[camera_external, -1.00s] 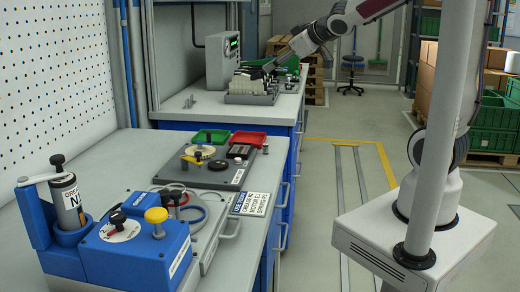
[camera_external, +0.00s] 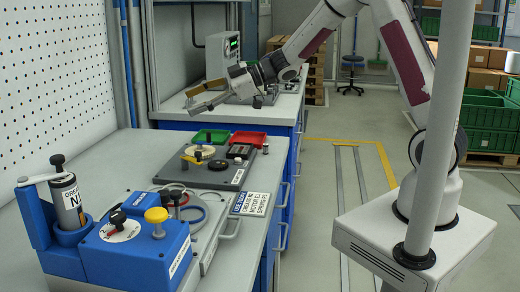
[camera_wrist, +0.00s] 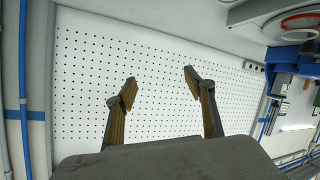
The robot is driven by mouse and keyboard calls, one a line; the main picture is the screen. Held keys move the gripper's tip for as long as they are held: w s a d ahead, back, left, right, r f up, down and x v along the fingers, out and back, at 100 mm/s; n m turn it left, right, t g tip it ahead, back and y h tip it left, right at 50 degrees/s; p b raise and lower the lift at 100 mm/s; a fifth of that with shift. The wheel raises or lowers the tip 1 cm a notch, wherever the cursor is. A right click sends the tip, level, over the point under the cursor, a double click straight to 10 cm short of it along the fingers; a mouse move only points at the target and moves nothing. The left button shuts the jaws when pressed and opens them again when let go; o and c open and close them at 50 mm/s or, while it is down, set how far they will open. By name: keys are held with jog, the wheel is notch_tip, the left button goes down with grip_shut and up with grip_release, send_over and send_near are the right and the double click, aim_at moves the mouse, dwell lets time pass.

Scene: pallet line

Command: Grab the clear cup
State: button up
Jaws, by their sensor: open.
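I cannot make out a clear cup in either view. My gripper (camera_external: 190,101) is open and empty, held in the air over the front part of the far bench in the external view, pointing left. In the wrist view its two brown-padded fingers (camera_wrist: 159,76) are spread apart, with only the white pegboard wall behind them. My gripper and forearm hide much of the far bench top.
The near bench holds a blue device (camera_external: 135,248), a grey plate with fittings (camera_external: 217,176), a green tray (camera_external: 207,135) and a red tray (camera_external: 249,137). A grey box with a display (camera_external: 222,55) stands on the far bench. The pegboard (camera_external: 55,75) borders the left.

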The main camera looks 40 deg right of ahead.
jog(key=s+a+f+n+g+y, duration=0.2)
jog(key=s+a+f+n+g, duration=0.2)
jog(key=s+a+f+g, duration=0.35)
jog(key=n+g, duration=0.2)
jog(key=g, duration=0.4)
send_near(178, 185)
jog(key=shift+s+a+f+y, duration=0.2)
jog(key=shift+s+a+y, duration=0.1)
jog(key=shift+s+a, duration=0.75)
jog(key=shift+t+x, duration=0.25)
jog(key=shift+x, duration=1)
jog(key=shift+a, duration=0.1)
jog(key=shift+x, duration=2.55)
jog(key=c, duration=0.9)
